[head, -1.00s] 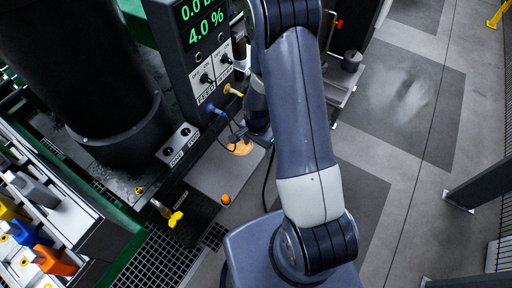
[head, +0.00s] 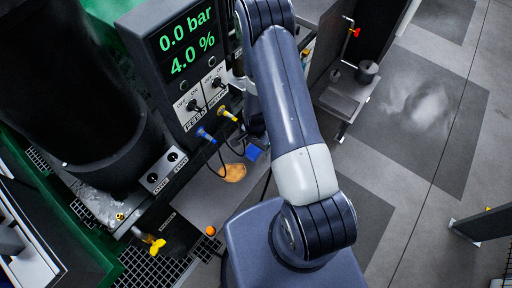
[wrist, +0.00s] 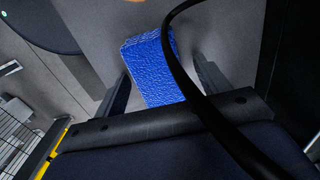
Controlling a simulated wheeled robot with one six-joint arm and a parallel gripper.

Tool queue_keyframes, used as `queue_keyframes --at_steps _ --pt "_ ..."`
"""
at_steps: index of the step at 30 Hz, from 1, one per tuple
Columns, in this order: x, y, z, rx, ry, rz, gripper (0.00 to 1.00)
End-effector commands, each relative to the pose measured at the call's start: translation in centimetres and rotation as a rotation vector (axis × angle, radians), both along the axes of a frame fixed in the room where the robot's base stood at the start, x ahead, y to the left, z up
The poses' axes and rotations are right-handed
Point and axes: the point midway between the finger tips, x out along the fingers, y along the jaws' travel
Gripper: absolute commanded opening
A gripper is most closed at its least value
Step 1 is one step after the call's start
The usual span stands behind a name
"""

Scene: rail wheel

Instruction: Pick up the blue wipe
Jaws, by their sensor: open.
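The blue wipe (wrist: 153,68) is a textured blue block in the wrist view, lying between the two fingers of my gripper (wrist: 162,82). The fingers are apart, one on each side of it, and I see a gap beside the left finger. A black cable (wrist: 178,60) crosses in front of its right edge. In the head view the blue wipe (head: 253,152) shows as a small patch just left of my arm, above an orange-brown patch. My gripper is mostly hidden behind the arm there.
A control panel (head: 190,70) with green readouts, switches and blue and yellow plugs stands left of my arm. An orange-brown patch (head: 233,172) and an orange ball (head: 210,231) lie on the grey surface below. A yellow valve handle (head: 157,246) is at lower left.

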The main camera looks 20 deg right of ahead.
Motion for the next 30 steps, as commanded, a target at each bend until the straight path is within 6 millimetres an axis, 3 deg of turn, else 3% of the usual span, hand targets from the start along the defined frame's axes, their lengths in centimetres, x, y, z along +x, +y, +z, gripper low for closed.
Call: queue_keyframes --at_steps 6,23,30 --pt "0.01 0.00 -0.03 0.000 0.000 0.000 0.70" --pt "-0.01 -0.01 -0.01 0.000 0.000 0.000 0.24" --pt "0.01 -0.01 0.01 0.000 0.000 0.000 0.23"
